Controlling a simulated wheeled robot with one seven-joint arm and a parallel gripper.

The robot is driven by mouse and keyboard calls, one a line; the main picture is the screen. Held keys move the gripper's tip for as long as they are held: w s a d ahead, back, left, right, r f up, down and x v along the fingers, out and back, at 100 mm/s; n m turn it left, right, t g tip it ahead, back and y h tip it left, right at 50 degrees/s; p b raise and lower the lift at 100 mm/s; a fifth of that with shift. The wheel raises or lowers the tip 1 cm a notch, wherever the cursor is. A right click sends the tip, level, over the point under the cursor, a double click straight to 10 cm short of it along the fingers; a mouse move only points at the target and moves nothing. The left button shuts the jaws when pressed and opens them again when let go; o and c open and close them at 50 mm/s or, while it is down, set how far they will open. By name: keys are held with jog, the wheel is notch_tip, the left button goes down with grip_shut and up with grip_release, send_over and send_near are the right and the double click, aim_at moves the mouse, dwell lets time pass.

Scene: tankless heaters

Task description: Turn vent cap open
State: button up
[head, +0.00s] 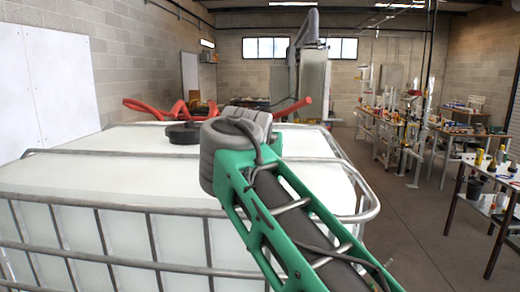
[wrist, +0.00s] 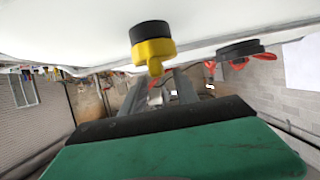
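The likely vent cap (wrist: 152,45) shows in the upside-down wrist view. It has a black base against the white tank top and a yellow upper part with a small narrow tab. In the head view it is hidden behind my arm. My gripper (wrist: 160,76) shows two grey fingers, spread apart, just beyond the cap's yellow end. They look empty, and I cannot tell if either touches the cap. The white tank (head: 90,173) stands in a grey metal cage. My green arm covers the gripper in the head view.
A wide black lid (head: 184,135) lies on the tank top; it also shows in the wrist view (wrist: 240,48). Red bent pipes (head: 180,108) rise behind it. Metal cage bars (head: 365,205) edge the tank. Cluttered workbenches (head: 495,183) stand right, beyond clear floor (head: 420,220).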

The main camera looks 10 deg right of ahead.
jog(key=x, duration=0.3)
jog(key=shift+w+d+f, duration=0.1)
jog(key=shift+w, duration=0.15)
jog(key=shift+c, duration=0.2)
grip_shut()
